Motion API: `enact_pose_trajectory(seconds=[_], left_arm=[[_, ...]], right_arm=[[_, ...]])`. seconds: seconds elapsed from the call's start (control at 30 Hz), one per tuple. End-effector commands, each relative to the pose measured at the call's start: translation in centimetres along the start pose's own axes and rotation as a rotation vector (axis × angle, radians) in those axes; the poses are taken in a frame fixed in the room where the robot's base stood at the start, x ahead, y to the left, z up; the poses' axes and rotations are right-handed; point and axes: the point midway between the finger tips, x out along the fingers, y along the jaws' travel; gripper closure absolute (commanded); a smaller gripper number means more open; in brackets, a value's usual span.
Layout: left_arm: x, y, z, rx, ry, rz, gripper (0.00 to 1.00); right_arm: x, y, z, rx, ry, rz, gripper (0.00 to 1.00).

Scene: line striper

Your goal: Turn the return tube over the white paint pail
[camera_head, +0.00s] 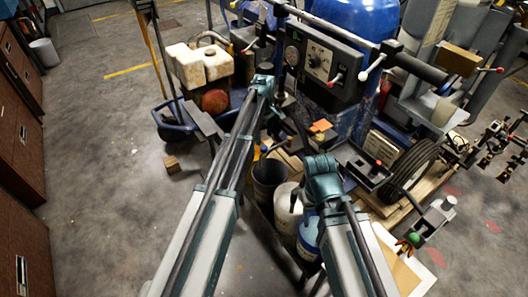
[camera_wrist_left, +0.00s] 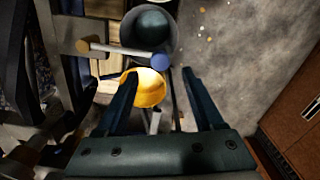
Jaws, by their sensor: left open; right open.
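My left gripper (camera_head: 264,88) is seen from behind in the head view.
The striper's control panel (camera_head: 322,62) and blue body stand behind the arms. A black wheel (camera_head: 411,170) is at right. A wooden block (camera_head: 172,164) lies on the floor at left. Brown cabinets (camera_head: 22,120) line the left edge.

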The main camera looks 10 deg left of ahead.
Motion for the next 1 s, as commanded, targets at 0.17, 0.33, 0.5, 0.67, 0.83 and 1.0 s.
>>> enact_pose_trajectory(seconds=[0.17, 0.33, 0.5, 0.67, 0.83, 1.0], left_arm=[[3.3, 0.0, 0.0, 0.000, 0.000, 0.000, 0.31], [5.1, 0.0, 0.0, 0.000, 0.000, 0.000, 0.31], [5.7, 0.0, 0.0, 0.000, 0.000, 0.000, 0.31], [5.5, 0.0, 0.0, 0.000, 0.000, 0.000, 0.31], [5.5, 0.0, 0.0, 0.000, 0.000, 0.000, 0.45], [5.5, 0.0, 0.0, 0.000, 0.000, 0.000, 0.76]], right_arm=[[3.3, -0.3, -0.2, 0.000, 0.000, 0.000, 0.45], [5.1, -0.5, -0.3, 0.000, 0.000, 0.000, 0.45], [5.6, -0.5, -0.3, 0.000, 0.000, 0.000, 0.45], [5.5, -0.5, -0.3, 0.000, 0.000, 0.000, 0.45], [5.5, -0.5, -0.3, 0.000, 0.000, 0.000, 0.45], [5.5, -0.5, -0.3, 0.000, 0.000, 0.000, 0.45]])
